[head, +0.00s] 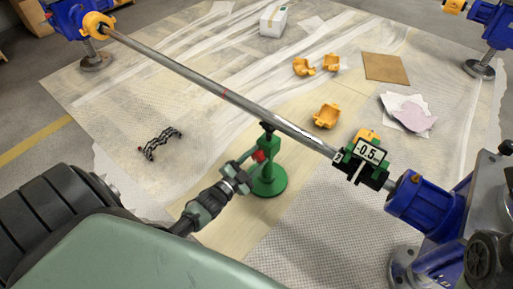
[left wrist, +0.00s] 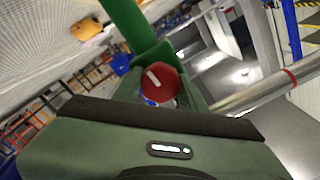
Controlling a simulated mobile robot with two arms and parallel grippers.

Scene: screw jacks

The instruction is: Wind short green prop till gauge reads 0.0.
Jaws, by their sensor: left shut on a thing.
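The short green prop (head: 269,180) stands upright on a round base under the long grey pipe (head: 215,87). Its dark head is close under the pipe; I cannot tell if they touch. The red knob (head: 259,156) is on the prop's side. My left gripper (head: 249,168) is shut on this knob; in the left wrist view the red knob (left wrist: 160,84), with a white mark, sits between the fingers, and the green post (left wrist: 128,25) rises behind it. The gauge (head: 367,153) at the pipe's right end reads -0.5. My right gripper is out of view.
Several orange brackets (head: 326,115), a brown board (head: 385,68), crumpled paper (head: 408,112), a white box (head: 273,20) and a dark chain-like piece (head: 161,143) lie on the covered floor. The floor left of the prop is mostly clear.

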